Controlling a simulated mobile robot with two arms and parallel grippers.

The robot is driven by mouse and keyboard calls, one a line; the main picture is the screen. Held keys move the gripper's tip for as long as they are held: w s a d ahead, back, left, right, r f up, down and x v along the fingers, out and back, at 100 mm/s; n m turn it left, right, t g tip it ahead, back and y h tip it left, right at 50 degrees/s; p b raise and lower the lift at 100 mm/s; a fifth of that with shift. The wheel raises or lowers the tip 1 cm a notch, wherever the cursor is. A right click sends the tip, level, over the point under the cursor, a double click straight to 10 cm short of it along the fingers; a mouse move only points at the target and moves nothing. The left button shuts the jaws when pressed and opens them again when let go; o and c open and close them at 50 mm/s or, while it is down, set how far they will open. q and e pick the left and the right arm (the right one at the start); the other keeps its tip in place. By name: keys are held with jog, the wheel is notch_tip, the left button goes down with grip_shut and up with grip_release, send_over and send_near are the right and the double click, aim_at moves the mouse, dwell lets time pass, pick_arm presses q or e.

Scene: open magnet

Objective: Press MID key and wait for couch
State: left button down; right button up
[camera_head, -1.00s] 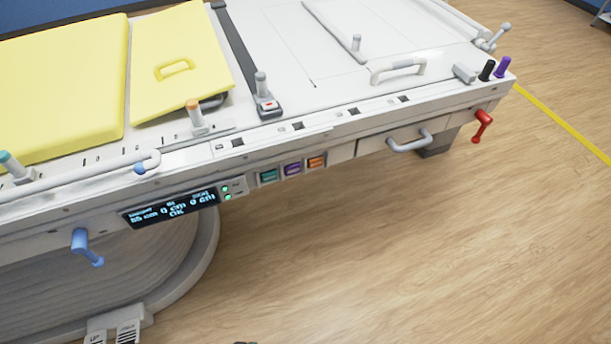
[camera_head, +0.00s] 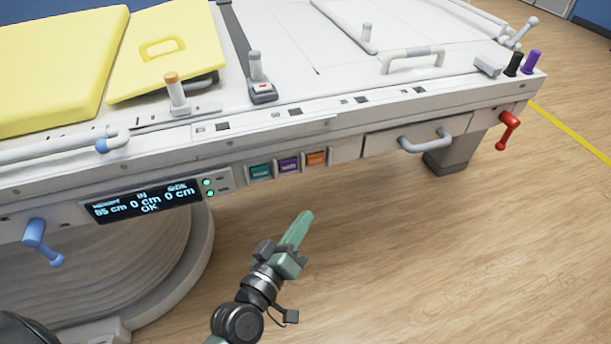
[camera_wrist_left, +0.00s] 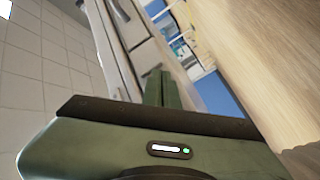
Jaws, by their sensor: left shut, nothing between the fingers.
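The MID key (camera_head: 289,166) is the purple one in a row of three on the couch's front side, between a teal key (camera_head: 260,171) and an orange key (camera_head: 316,159). Its lettering is small. The display (camera_head: 143,201) left of the keys reads 85 cm, 0 cm, 0 cm and OK. My left gripper (camera_head: 303,220) is shut and empty, in front of and below the keys, apart from them, pointing up toward the couch side. Its green fingers also show in the left wrist view (camera_wrist_left: 161,88). My right gripper is not in view.
The couch top (camera_head: 300,45) carries yellow pads (camera_head: 60,70), posts and rails. A blue lever (camera_head: 42,242), a grey handle (camera_head: 425,141) and a red lever (camera_head: 508,130) stick out from its front side. The wood floor (camera_head: 430,250) in front is clear.

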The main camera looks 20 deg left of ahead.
aim_at(288, 166)
pick_arm(q)
notch_tip(288, 166, up, 4)
jog(key=shift+f+n+t, duration=0.25)
jog(key=shift+n+t, duration=0.05)
jog(key=shift+t, duration=0.2)
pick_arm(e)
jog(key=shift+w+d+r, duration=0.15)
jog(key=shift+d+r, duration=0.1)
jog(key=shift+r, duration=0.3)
